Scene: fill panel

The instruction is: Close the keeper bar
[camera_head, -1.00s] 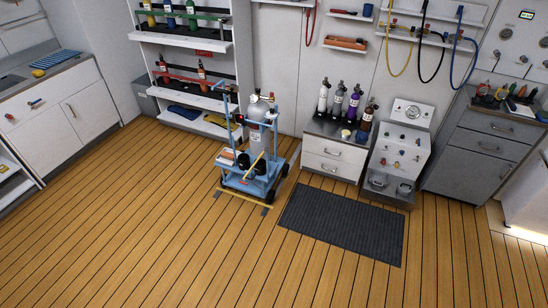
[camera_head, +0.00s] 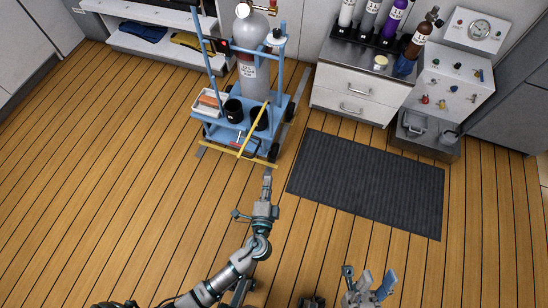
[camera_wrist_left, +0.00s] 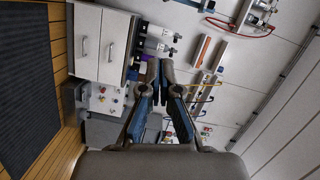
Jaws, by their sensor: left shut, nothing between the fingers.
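The keeper bar appears to be the yellow bar (camera_head: 253,130) on the blue cart (camera_head: 225,128). It slants across the cart's front, from beside a black cup down to the front edge, at an angle to the yellow front strip. A grey gas cylinder (camera_head: 252,75) stands upright on the cart. My left gripper (camera_head: 267,179) is shut and empty, in front of the cart and apart from the bar. Its fingers also show in the left wrist view (camera_wrist_left: 161,75), with no cart in sight there. My right gripper (camera_head: 377,280) is open and empty at the bottom.
A dark mat (camera_head: 368,185) lies right of my left gripper. A white drawer cabinet (camera_head: 350,105) with bottles and a valve panel (camera_head: 455,85) stand behind it. Shelves (camera_head: 150,42) are at the back left. The wooden floor left of the cart is clear.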

